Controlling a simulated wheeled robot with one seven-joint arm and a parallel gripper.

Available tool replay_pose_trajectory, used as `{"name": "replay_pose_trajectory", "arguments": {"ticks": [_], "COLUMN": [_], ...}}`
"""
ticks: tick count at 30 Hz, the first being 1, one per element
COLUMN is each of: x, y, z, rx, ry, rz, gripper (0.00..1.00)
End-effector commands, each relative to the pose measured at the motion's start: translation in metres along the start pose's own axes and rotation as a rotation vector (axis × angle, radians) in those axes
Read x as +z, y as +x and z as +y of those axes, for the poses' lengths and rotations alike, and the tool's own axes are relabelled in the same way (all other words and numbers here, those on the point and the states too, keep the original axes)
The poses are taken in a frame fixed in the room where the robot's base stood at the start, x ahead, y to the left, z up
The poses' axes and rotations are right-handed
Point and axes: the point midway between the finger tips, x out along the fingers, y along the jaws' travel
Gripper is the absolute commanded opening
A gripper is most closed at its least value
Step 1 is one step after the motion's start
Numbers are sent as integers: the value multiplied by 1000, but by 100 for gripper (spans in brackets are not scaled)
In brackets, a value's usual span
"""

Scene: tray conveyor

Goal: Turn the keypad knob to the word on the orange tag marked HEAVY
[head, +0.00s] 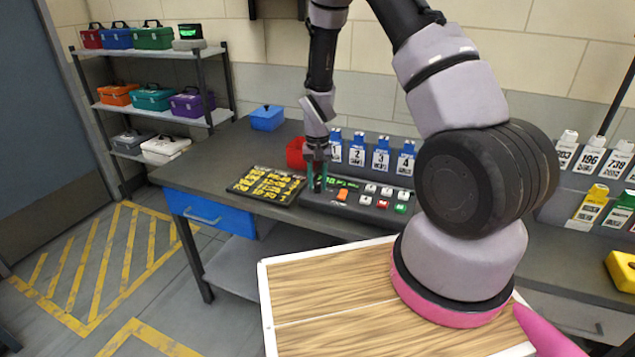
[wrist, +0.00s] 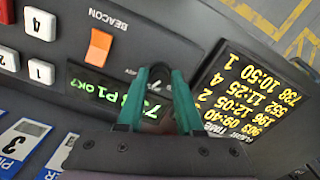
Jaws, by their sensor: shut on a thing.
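The keypad panel (head: 350,208) lies on the dark bench, with a green display, an orange BEACON switch and several white, red and green keys. My gripper (head: 317,184) reaches down onto its left end. In the wrist view the two teal fingertips (wrist: 157,85) are shut on the dark knob (wrist: 158,72), which is mostly hidden between them. The words around the knob are covered or unreadable. The green display (wrist: 110,90) beside it is partly hidden by a finger; "P1 OK?" can be read. I cannot make out an orange tag marked HEAVY in either view.
A black board with yellow flight times (head: 266,185) lies left of the keypad. Numbered white-and-blue containers (head: 380,155) and a red bin (head: 296,153) stand behind. A shelf of coloured boxes (head: 150,107) is at left; tagged bottles (head: 590,205) stand at right.

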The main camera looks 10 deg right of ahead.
Motion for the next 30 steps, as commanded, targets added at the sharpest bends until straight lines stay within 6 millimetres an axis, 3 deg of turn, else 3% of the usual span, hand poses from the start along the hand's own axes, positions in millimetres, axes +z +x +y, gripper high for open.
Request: {"name": "replay_pose_trajectory", "arguments": {"ticks": [15, 30], "x": [-1, -1], "y": [0, 0], "z": [0, 0], "rx": [-1, -1], "ry": [313, 361], "rz": [2, 1], "gripper": [0, 0]}}
